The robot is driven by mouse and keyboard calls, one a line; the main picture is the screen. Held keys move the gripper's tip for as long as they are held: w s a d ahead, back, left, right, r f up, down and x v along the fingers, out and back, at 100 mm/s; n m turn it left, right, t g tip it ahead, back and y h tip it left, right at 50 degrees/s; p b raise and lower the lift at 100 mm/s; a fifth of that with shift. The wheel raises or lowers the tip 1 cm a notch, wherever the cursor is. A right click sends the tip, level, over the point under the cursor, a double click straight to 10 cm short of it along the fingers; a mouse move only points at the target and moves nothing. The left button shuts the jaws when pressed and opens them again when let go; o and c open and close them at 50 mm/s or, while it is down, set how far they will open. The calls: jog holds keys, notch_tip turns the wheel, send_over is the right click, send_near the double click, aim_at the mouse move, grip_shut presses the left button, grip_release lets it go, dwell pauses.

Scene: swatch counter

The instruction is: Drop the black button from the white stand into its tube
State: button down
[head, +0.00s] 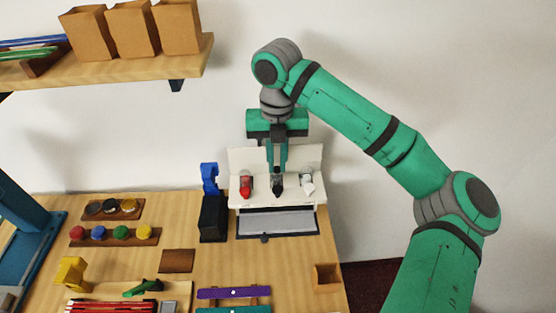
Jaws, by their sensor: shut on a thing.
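The white stand (235,161) is at the back of the counter, against the wall. Three small pieces show along its front: a red one (246,189), a black one (278,188) and a white one (308,187). The black one, in the middle, is at my fingertips, and I take it for the black button. My gripper (278,174) points down over the middle of the stand and is shut on it. I cannot tell whether the button touches the stand. No tube can be made out clearly; my fingers hide part of the stand's middle.
A grey tray (290,222) lies before the stand. A black-and-blue device (212,215) stands close to its left. Wooden racks of round pieces (84,240) are at the left. A small wooden box (326,278) is at the front right. A shelf (120,71) hangs upper left.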

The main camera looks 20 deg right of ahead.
jog(key=shift+s+a, duration=0.1)
jog(key=shift+s, duration=0.1)
jog(key=c, duration=1.7)
grip_release()
jog(key=shift+o, duration=0.2)
notch_tip(320, 180, up, 11)
jog(key=shift+f, duration=0.1)
